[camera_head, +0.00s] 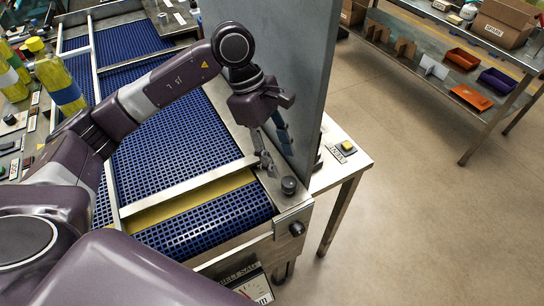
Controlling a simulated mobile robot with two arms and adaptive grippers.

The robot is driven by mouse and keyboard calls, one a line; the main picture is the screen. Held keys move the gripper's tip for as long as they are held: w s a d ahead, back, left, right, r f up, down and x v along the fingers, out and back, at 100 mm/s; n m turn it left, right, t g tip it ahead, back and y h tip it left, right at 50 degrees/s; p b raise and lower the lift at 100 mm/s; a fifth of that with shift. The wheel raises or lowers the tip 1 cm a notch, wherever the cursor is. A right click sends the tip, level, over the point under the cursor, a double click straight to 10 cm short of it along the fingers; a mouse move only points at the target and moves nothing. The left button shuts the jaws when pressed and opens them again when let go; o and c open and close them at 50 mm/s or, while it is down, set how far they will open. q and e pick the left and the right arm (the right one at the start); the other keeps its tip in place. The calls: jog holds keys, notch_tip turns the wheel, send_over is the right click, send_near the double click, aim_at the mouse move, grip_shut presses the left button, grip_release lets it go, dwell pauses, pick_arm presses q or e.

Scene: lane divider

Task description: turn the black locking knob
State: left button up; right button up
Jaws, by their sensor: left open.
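A black knob (289,185) stands upright on the metal side rail at the near right corner of the conveyor. A second dark knob (297,228) sticks out of the conveyor's end face below it. I cannot tell from the view which one is the locking knob. The metal lane divider bar (190,186) crosses the blue belt and meets a small bracket (264,160) at the right rail. My left gripper (277,122) is open and empty, above the rail and behind the upright knob, apart from it. My right gripper is not in view.
A tall grey panel (292,60) rises close to the right of my left gripper. A small metal table (338,158) with a yellow-topped button box (345,147) stands beyond it. Yellow bottles (58,78) stand at left. Shelves with bins are at upper right; the floor between is clear.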

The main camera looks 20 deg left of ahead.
aim_at(289, 181)
pick_arm(q)
jog(key=d+f+p, duration=0.1)
jog(key=s+d+f, duration=0.1)
jog(key=f, duration=0.1)
jog(key=shift+d+f+p, duration=0.1)
jog(key=shift+p, duration=0.25)
jog(key=p+x, duration=0.1)
jog(key=x, duration=0.2)
jog(key=shift+w+f, duration=0.1)
jog(key=shift+f, duration=0.35)
jog(key=shift+d, duration=0.1)
jog(key=c, duration=1.2)
jog(key=shift+o, duration=0.2)
jog(key=shift+w+f+m+b, duration=0.1)
jog(key=shift+f+m+b, duration=0.2)
jog(key=shift+b, duration=1.1)
jog(key=shift+r+m, duration=0.25)
jog(key=shift+m, duration=0.05)
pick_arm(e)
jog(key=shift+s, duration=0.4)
